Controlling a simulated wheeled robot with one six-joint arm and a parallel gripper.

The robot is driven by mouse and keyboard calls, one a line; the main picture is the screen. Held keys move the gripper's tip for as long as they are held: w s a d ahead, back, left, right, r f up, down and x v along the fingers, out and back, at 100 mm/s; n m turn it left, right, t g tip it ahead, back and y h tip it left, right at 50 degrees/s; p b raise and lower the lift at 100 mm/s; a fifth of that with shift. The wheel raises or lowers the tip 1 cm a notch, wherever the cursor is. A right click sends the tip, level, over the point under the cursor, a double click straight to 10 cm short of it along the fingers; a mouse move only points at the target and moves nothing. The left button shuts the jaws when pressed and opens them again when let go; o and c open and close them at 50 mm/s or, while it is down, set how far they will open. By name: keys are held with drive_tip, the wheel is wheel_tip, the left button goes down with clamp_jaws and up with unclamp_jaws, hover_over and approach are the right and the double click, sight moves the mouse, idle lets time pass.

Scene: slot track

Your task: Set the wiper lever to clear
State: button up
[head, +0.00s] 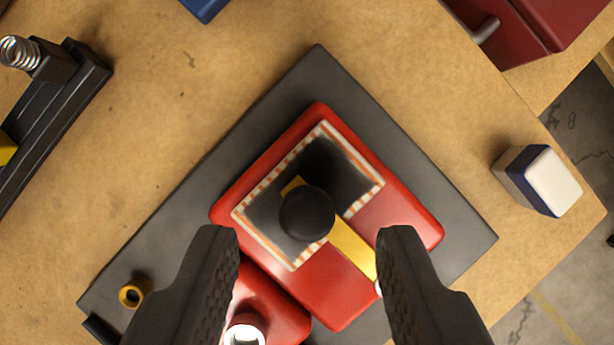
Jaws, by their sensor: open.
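A red wiper unit (350,290) lies on a dark grey base plate (318,75), turned at an angle to the picture. On it is a dark panel (345,175) with a striped white and orange border. A yellow lever (352,246) with a round black knob (307,214) crosses the lower part of the panel. The right end of the lever is by my right finger. My gripper (308,245) is open, its fingers on either side of the red unit in the picture, with nothing held. No written label shows.
A second red part (262,300) with a pale round tip sits at the bottom. A yellow ring (134,293) lies left on the plate. A black rail with a spring (50,115) is at left. A blue and white block (540,182) stands right, near the table edge.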

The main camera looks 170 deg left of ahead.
drive_tip(key=shift+x, duration=0.95)
clamp_jaws()
